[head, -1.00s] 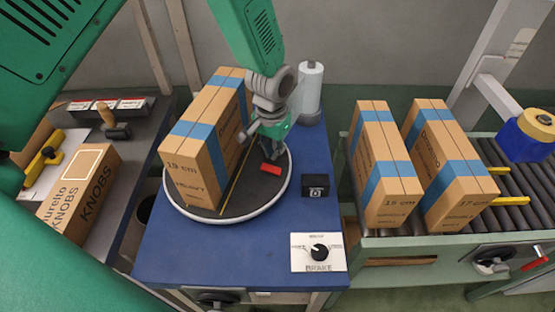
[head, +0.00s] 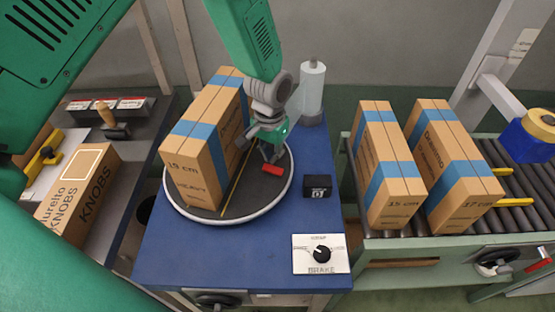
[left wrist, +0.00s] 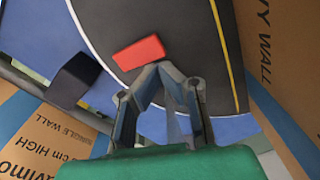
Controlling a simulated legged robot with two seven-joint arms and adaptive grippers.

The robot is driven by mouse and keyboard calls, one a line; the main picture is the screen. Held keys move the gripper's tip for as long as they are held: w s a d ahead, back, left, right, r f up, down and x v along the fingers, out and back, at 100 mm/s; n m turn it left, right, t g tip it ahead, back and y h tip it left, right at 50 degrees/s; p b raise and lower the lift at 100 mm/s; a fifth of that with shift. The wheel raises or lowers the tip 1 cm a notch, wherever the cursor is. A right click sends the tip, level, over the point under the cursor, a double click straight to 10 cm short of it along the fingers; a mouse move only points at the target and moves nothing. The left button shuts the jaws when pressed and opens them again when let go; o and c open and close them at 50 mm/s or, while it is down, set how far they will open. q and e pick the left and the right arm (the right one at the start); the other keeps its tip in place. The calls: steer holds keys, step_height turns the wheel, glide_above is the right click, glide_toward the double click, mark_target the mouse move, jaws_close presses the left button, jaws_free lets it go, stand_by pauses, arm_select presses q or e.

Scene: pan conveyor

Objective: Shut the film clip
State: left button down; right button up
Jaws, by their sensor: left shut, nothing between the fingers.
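A small red block (head: 272,169), which I take to be the film clip, lies on the dark round turntable (head: 235,212) right of the standing carton (head: 198,150). In the left wrist view the red block (left wrist: 139,53) lies just beyond my fingertips. My left gripper (head: 270,157) points down close behind the block; its fingertips (left wrist: 160,67) are together with nothing between them. I cannot tell whether they touch the block. A film roll (head: 311,90) stands upright behind on the blue table, with a translucent strip near my wrist. My right gripper is not in view.
A black box (head: 317,186) and a brake dial (head: 321,254) sit on the blue table (head: 180,258) right of and in front of the turntable. Two cartons (head: 388,170) stand on the roller conveyor at right. A side bench with a stamp (head: 112,125) is at left.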

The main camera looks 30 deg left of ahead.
arm_select(q)
steer(key=shift+a+f, duration=0.45)
steer(key=shift+a, duration=0.35)
steer(key=shift+d, duration=0.45)
steer(key=shift+d+f, duration=0.15)
steer(key=shift+d, duration=0.25)
steer(key=shift+a+f+b, duration=0.2)
steer(key=shift+a+b, duration=0.1)
steer(key=shift+a, duration=0.25)
steer(key=shift+a+r, duration=0.15)
steer(key=shift+r, duration=0.05)
steer(key=r+p, duration=0.1)
steer(key=r, duration=0.1)
steer(key=d+r+p, duration=0.1)
steer(key=p, duration=0.1)
steer(key=shift+r+p, duration=0.3)
steer(key=shift+r, duration=0.05)
steer(key=shift+a+r+p, duration=0.1)
steer(key=shift+r+p, duration=0.5)
steer(key=shift+r, duration=0.05)
steer(key=shift+a+r+p, duration=0.3)
steer(key=shift+r+p, duration=0.5)
steer(key=shift+r, duration=0.05)
steer(key=shift+d, duration=0.1)
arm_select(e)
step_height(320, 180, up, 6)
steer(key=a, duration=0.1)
